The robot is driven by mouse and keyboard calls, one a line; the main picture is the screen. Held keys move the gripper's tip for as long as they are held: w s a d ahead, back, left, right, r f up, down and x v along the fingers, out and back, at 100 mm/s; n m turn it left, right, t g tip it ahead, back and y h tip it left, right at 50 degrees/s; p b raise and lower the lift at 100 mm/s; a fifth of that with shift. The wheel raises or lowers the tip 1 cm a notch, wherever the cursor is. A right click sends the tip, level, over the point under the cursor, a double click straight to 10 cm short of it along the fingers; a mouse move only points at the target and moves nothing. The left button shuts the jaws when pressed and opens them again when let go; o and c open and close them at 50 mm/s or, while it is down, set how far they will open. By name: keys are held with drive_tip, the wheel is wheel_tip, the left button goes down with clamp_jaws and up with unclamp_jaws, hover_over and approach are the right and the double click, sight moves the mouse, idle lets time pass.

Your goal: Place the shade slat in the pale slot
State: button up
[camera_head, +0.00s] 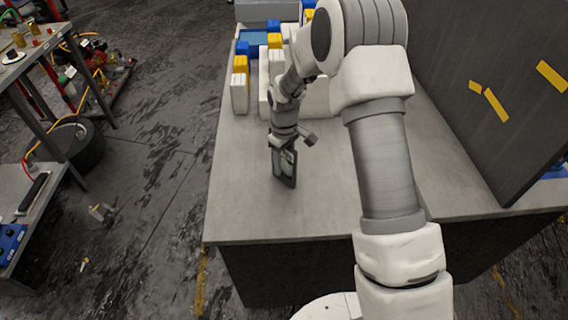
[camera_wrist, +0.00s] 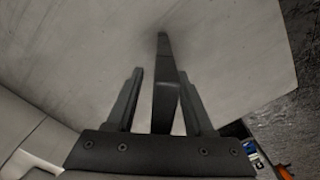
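A dark, thin shade slat (camera_wrist: 165,88) stands between the two fingers of my gripper (camera_wrist: 160,72) in the wrist view, its far end at the grey tabletop. A gap shows between the slat and the left finger; the right finger is close beside it. The fingers look open around it. In the head view my gripper (camera_head: 284,152) points down low over the table, with a dark upright panel shape at its end; slat and fingers are hard to separate there. I cannot make out the pale slot in either view.
The grey table (camera_head: 240,205) is bare at its front left. White, yellow and blue blocks, including a white block (camera_head: 239,94), stand at the back behind my gripper. A tall dark panel (camera_head: 480,75) with yellow strips rises on the right. Workbenches stand at the far left.

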clamp_jaws()
drive_tip(key=shift+r, duration=0.1)
